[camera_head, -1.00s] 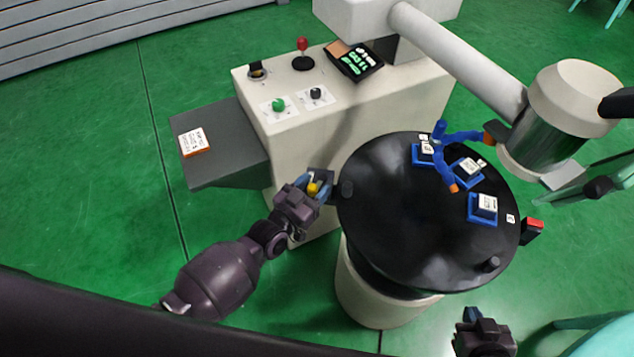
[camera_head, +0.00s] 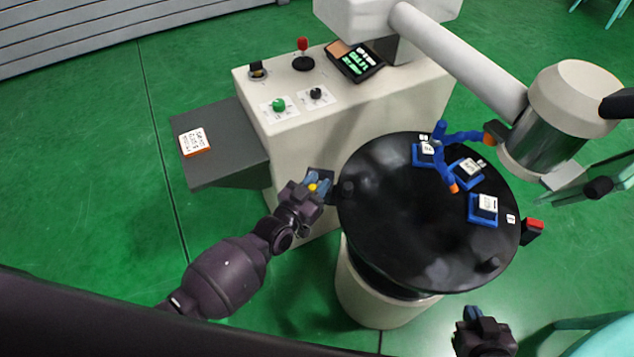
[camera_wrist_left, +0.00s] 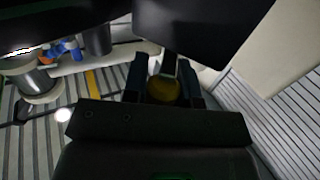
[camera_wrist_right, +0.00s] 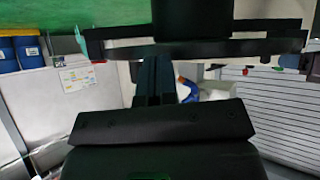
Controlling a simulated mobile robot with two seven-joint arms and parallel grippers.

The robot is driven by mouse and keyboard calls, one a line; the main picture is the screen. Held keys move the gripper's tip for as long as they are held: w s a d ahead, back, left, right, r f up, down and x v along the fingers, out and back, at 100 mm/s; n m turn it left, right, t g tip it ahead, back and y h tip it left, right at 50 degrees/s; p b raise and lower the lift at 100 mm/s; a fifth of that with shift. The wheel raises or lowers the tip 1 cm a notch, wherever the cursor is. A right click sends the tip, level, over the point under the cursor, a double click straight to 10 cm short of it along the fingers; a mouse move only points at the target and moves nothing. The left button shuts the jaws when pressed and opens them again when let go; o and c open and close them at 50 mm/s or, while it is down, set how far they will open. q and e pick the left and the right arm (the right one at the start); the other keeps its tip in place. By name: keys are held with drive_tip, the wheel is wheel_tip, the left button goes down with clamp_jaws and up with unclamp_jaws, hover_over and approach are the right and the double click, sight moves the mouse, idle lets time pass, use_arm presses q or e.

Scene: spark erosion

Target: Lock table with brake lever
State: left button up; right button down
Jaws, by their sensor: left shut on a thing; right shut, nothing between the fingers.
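The round black table (camera_head: 400,235) stands on a pale drum in the middle of the head view. A yellow knob (camera_head: 312,187) shows at its left side, by a dark block (camera_head: 320,174) on the machine's side; I take it for the end of the brake lever. My left gripper (camera_head: 317,184) is shut on this knob, which also shows between the fingers in the left wrist view (camera_wrist_left: 164,89). The lever's shaft is mostly hidden. My right gripper (camera_head: 472,314) is shut and empty, low in front of the table, apart from it.
Several blue-based blocks (camera_head: 482,210) and a blue jointed hose (camera_head: 445,165) are on the table. A red-ended piece (camera_head: 533,227) sticks out at its right. A grey shelf (camera_head: 225,160) juts left.

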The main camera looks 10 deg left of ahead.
use_arm(q)
drive_tip(key=shift+d+n+y+p, duration=0.2)
drive_tip(key=shift+n+y+p, duration=0.1)
drive_tip(key=shift+n+y, duration=0.15)
drive_tip(key=o, duration=0.9)
drive_tip(key=shift+s, duration=0.1)
drive_tip(key=p+v, duration=0.1)
drive_tip(key=v, duration=0.9)
drive_tip(key=shift+s+f, duration=0.15)
drive_tip(key=shift+s, duration=0.25)
